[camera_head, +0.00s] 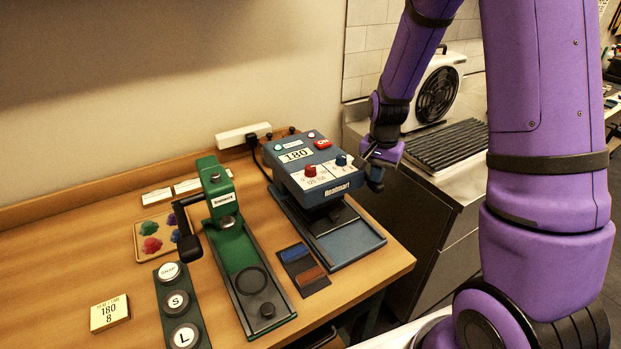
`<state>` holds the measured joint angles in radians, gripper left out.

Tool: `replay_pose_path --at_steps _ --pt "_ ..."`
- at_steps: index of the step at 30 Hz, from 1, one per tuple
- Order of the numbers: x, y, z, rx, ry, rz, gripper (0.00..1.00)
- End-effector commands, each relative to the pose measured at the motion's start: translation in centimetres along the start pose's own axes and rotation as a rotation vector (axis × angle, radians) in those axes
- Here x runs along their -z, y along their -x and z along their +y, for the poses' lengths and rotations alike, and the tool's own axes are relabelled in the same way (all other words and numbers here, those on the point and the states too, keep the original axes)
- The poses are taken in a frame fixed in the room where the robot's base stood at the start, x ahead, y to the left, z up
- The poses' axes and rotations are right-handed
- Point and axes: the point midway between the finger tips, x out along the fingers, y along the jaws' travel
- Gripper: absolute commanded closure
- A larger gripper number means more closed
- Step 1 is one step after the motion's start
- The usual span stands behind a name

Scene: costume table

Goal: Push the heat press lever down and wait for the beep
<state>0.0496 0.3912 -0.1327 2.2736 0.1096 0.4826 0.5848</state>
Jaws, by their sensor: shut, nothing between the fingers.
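The heat press (318,174) is a blue machine at the right of the table. Its upper body sits above a flat lower bed (345,232). Its display reads 180, with a red ON button (323,144), a red knob (310,170) and a dark blue knob (341,160) on top. My gripper (364,162) is shut and empty at the right side of the upper body, close to the blue knob. I cannot tell whether it touches the press. A dark part (375,184) below the gripper may be the lever; my gripper and wrist hide most of that side.
A green press (222,200) with a black lever arm (186,236) stands left of the heat press. A strip with SNAP, S and L buttons (177,302), a yellow 180/8 card (109,313) and a swatch pad (303,270) lie nearby. A fan unit (438,92) stands behind right.

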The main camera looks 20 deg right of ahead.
Motion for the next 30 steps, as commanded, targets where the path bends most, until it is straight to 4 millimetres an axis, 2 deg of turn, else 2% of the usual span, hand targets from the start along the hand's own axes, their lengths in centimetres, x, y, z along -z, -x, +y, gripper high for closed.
replay_pose_path --at_steps 30 --pt "0.10 -0.73 -0.14 0.000 0.000 0.001 1.00"
